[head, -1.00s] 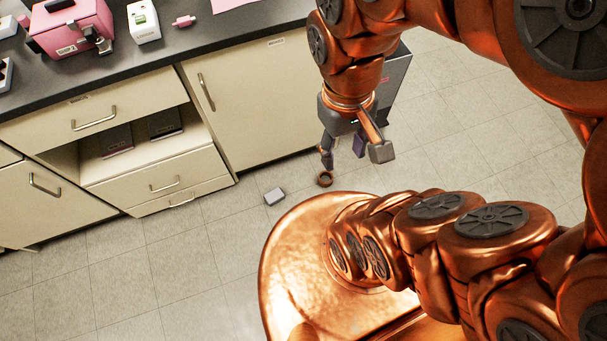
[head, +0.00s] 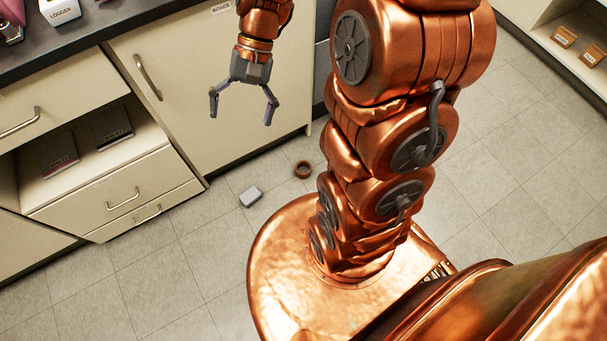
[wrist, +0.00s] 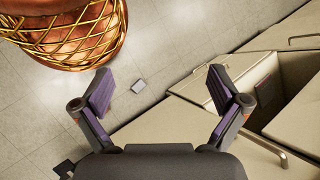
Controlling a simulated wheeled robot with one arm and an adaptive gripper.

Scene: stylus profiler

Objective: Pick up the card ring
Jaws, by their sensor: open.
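A small brown ring (head: 303,169), which I take to be the card ring, lies on the floor in the head view, between the cabinet front and my copper base. My gripper (head: 241,112) is open and empty, in front of the pale cabinet door, above and to the left of the ring in the picture. In the wrist view my gripper (wrist: 160,78) has its two fingers spread with nothing between them. I cannot make out the ring in the wrist view.
A small grey-white block (head: 251,196) lies on the floor left of the ring; it also shows in the wrist view (wrist: 138,85). Cabinets with a dark counter (head: 95,32) stand at the left. Open tiled floor (head: 500,150) lies at the right.

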